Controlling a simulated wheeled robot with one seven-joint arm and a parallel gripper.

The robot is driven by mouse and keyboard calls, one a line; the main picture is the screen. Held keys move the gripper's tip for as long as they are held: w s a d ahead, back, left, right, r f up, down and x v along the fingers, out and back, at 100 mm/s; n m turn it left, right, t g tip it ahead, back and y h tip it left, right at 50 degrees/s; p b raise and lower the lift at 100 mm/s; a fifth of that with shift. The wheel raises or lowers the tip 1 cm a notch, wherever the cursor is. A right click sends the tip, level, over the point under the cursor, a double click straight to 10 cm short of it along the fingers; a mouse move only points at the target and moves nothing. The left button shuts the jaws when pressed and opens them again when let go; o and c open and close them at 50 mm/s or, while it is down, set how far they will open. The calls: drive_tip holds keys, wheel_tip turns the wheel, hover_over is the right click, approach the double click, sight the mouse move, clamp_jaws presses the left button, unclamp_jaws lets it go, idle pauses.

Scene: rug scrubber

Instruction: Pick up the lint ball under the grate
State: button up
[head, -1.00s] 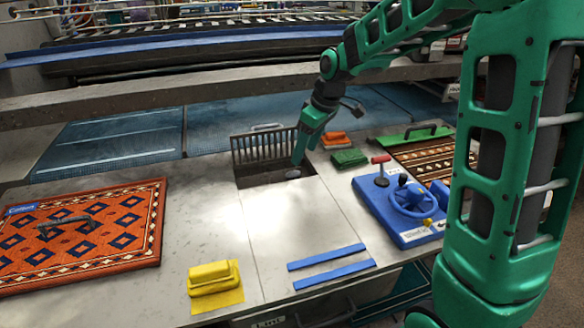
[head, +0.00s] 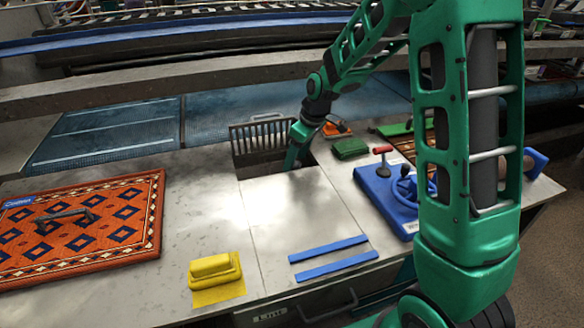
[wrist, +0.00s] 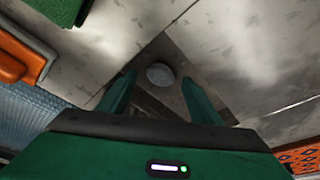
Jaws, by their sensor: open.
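The lint ball (wrist: 160,74) is a small grey round lump in the wrist view, lying in the dark recess just beyond and between my fingertips. In the head view it is hidden behind my gripper. The grate (head: 258,135) is a barred panel standing raised at the back of the recess (head: 262,166). My gripper (head: 290,163) points down at the right part of the recess. In the wrist view my gripper (wrist: 158,82) has its two green fingers spread apart, with nothing held between them.
A green brush (head: 350,148) and an orange brush (head: 336,129) sit right of the recess. A blue board with a wheel and red-topped lever (head: 383,185) is further right. A yellow brush (head: 214,272), blue strips (head: 330,258) and a patterned rug (head: 80,230) lie on the metal top.

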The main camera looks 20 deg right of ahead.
drive_tip(key=shift+w+a+f, duration=0.15)
drive_tip(key=shift+f, duration=0.55)
drive_tip(key=shift+c, duration=0.6)
drive_tip(key=c, duration=1)
drive_tip(key=shift+r, duration=0.1)
